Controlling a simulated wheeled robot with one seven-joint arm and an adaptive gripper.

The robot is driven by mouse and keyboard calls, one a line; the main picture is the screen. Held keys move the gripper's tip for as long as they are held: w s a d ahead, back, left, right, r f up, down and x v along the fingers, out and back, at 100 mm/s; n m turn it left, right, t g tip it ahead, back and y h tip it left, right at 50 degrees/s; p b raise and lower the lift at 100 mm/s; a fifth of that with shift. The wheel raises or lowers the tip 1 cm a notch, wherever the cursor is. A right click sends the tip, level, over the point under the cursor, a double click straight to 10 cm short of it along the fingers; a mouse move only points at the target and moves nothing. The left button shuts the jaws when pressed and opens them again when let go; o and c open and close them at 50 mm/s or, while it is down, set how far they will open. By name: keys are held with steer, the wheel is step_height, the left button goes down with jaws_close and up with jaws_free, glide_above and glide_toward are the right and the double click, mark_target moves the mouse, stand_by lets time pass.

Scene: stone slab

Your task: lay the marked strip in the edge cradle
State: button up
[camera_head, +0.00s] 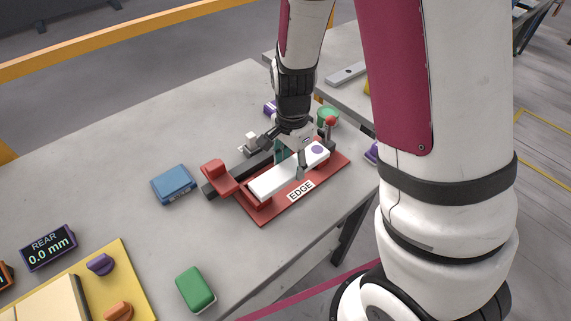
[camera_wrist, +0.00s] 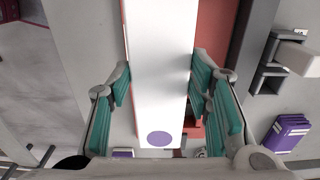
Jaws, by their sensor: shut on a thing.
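The marked strip (camera_head: 270,183) is a long white bar with a purple dot near its far right end. The edge cradle (camera_head: 264,217) is a red base with red end blocks and a label reading EDGE. My gripper (camera_head: 291,163) is shut on the strip, with one finger on each long side, near the dotted end. The strip lies lengthwise over the cradle; I cannot tell if it rests there or hangs just above. In the wrist view the strip (camera_wrist: 160,60) runs between the teal finger pads (camera_wrist: 160,82), its purple dot nearest the palm.
A dark rail with a red block (camera_head: 219,176) runs along the cradle's back side. A blue box (camera_head: 172,184) and a green box (camera_head: 195,289) stand on the grey slab. A display (camera_head: 48,248) reads REAR 0.0 mm. A red-topped post (camera_head: 330,123) stands near the cradle's far end.

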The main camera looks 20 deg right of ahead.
mark_target(286, 165)
steer(key=w, duration=0.2)
steer(key=shift+w+f, duration=0.15)
steer(key=shift+w, duration=0.25)
steer(key=shift+f, duration=1.75)
steer(key=o, duration=1.6)
steer(key=shift+f, duration=0.15)
steer(key=shift+c, duration=0.2)
